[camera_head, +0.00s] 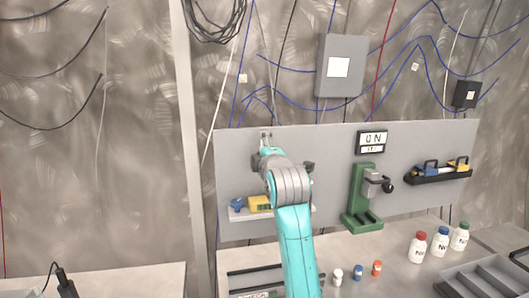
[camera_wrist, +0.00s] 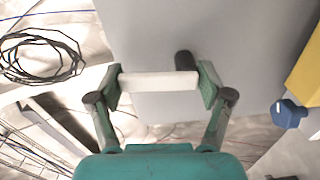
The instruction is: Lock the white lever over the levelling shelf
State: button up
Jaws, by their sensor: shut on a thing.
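The white lever (camera_wrist: 158,82) is a pale bar that spans crosswise between my two fingers in the wrist view. My gripper (camera_wrist: 160,84) is shut on it, one finger pad at each end. A dark cylinder (camera_wrist: 185,61) stands just behind the lever, near its right end. In the head view the levelling shelf (camera_head: 243,215) is a pale ledge on the grey panel, carrying a yellow block (camera_head: 259,203) and a blue piece (camera_head: 237,204). My arm covers part of the shelf. My fingers and the lever are mostly hidden there by my wrist, high on the panel above the shelf.
A green stand (camera_head: 362,205) and an ON sign (camera_head: 372,140) are right of my arm. A black holder (camera_head: 438,176) with tools is further right. Several bottles stand on the bench, including a red-capped one (camera_head: 418,248). A grey tray (camera_head: 487,280) is at the right front.

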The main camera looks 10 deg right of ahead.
jog(key=shift+r+n, duration=0.3)
jog(key=shift+n, duration=0.2)
jog(key=shift+a, duration=0.1)
jog(key=o, duration=1.1)
jog(key=shift+f, duration=0.1)
jog(key=s, duration=1.2)
